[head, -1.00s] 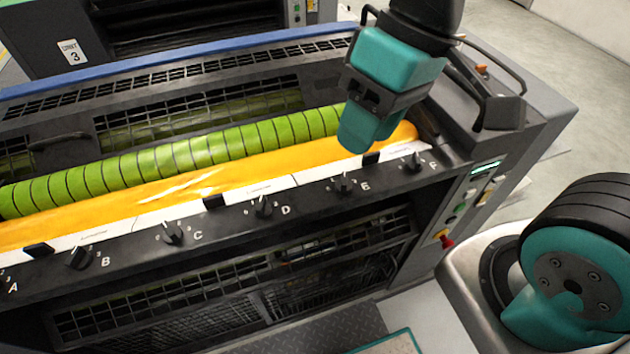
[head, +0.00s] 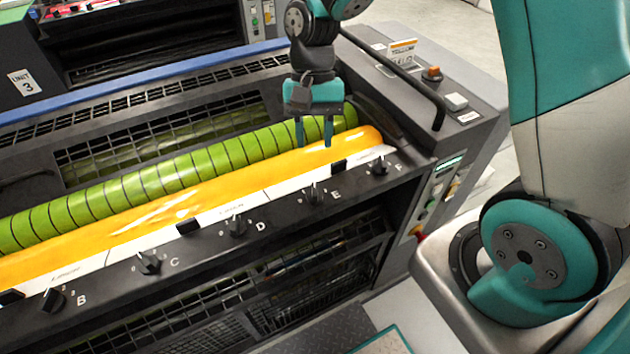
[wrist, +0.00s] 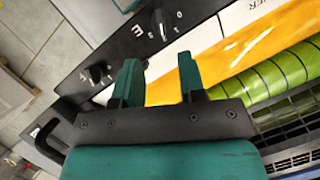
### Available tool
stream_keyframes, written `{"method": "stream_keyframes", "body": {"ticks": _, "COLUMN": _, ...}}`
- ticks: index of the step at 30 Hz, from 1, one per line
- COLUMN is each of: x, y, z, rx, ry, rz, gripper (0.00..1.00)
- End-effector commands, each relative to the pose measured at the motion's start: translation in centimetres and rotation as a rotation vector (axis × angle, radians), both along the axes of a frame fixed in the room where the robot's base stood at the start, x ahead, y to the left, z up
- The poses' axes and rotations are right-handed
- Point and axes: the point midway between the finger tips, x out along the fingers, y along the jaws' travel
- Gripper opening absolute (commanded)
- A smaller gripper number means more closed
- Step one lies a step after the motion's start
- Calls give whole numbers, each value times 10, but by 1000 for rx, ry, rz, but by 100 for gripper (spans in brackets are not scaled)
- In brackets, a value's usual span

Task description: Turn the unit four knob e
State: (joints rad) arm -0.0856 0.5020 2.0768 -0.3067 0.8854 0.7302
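Knob E (head: 313,194) is a small black knob on the dark front rail of the ink unit, with a white letter E to its right. In the wrist view, knob E (wrist: 160,25) is near the top centre, beyond the fingertips. My gripper (head: 314,138) points down above the yellow ink roller, behind and above knob E. In the wrist view, my gripper's two teal fingers (wrist: 158,68) stand apart with nothing between them. The gripper does not touch the knob.
Knob F (head: 378,166) is right of E, and knob D (head: 238,226) is left. The yellow roller (head: 200,209) and green roller (head: 180,172) lie behind the rail. A black handrail (head: 420,85) stands at the right. A sign on the unit behind reads 3.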

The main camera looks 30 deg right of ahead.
Motion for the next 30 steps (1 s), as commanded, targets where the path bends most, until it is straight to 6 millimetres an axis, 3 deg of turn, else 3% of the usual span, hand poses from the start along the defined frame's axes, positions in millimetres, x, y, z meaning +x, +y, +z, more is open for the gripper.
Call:
{"method": "stream_keyframes", "body": {"ticks": 6, "x": -19, "y": 8, "z": -46, "rx": -2, "ry": 6, "rz": 2, "gripper": 37}}
{"method": "stream_keyframes", "body": {"ticks": 12, "x": -30, "y": 14, "z": -77, "rx": -1, "ry": 4, "rz": 3, "gripper": 37}}
{"method": "stream_keyframes", "body": {"ticks": 18, "x": -35, "y": 16, "z": -91, "rx": 0, "ry": 0, "rz": 2, "gripper": 37}}
{"method": "stream_keyframes", "body": {"ticks": 26, "x": -35, "y": 16, "z": -93, "rx": 0, "ry": -2, "rz": 2, "gripper": 37}}
{"method": "stream_keyframes", "body": {"ticks": 27, "x": -35, "y": 16, "z": -93, "rx": 0, "ry": -2, "rz": 2, "gripper": 35}}
{"method": "stream_keyframes", "body": {"ticks": 30, "x": -35, "y": 16, "z": -92, "rx": 0, "ry": -1, "rz": 2, "gripper": 12}}
